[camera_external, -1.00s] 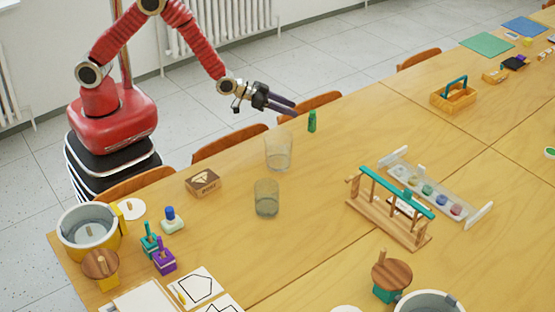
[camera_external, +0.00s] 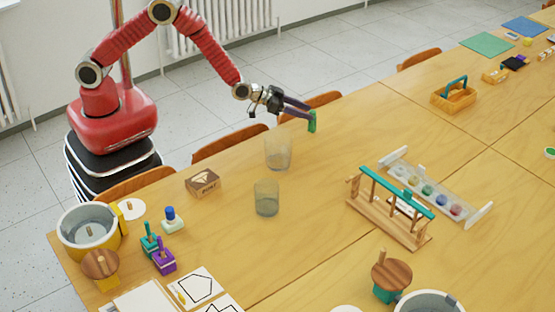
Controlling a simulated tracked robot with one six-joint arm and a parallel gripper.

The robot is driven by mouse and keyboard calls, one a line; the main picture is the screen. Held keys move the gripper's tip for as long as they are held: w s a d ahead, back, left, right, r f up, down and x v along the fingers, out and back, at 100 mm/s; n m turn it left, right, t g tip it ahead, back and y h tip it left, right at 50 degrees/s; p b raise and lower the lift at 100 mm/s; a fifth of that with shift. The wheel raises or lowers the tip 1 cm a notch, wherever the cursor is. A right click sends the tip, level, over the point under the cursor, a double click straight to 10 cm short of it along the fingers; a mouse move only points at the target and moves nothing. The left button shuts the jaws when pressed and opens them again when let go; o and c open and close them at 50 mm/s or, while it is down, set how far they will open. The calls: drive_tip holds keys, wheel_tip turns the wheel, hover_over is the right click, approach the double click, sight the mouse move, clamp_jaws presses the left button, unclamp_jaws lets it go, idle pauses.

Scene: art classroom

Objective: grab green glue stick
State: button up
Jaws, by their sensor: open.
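The green glue stick (camera_external: 312,121) stands upright on the wooden table near its far edge. My gripper (camera_external: 308,110) is open, with its dark fingers reaching to the right at the glue stick. The fingertips overlap the glue stick's left side in this view. I cannot tell whether the glue stick is between the fingers or only beside them.
Two clear glasses (camera_external: 278,153) (camera_external: 266,198) stand left of the glue stick, nearer the camera. A small wooden box (camera_external: 203,183) is further left. A wooden rack (camera_external: 390,208) stands at the right. The table right of the glue stick is clear.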

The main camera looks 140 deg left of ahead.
sight(312, 125)
drive_tip(key=shift+x, duration=1.35)
drive_tip(key=shift+x, duration=2.6)
drive_tip(key=shift+c, duration=0.3)
drive_tip(key=c, duration=0.9)
